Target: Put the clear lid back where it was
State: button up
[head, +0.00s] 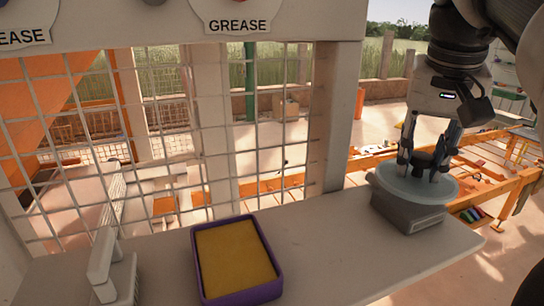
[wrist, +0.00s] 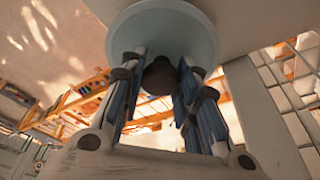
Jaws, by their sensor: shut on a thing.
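The clear lid (head: 408,187) is a round, pale, see-through disc with a dark knob (head: 424,160). In the head view it is at the right, over the top of a grey box (head: 408,216) on the shelf. I cannot tell whether it rests on the box or hovers just above it. My gripper (head: 421,172) points down and is shut on the lid's knob. In the wrist view the lid (wrist: 165,22) is at the top, and the knob (wrist: 160,77) is between the fingers of my gripper (wrist: 162,88).
A purple tray (head: 278,262) with a yellow pad (head: 235,257) lies at the shelf's front middle. A white bracket (head: 104,265) stands at the left. Wire mesh (head: 210,140) and a post (head: 335,115) are behind. The pale shelf (head: 340,250) is bare between tray and box.

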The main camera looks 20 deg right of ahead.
aim_at(420, 168)
jog(key=shift+f+b, duration=0.35)
jog(key=shift+f, duration=1.3)
jog(key=shift+f, duration=0.15)
jog(key=o, duration=1.1)
jog(key=shift+o, duration=0.2)
jog(key=p+v, duration=0.3)
jog(key=v, duration=0.9)
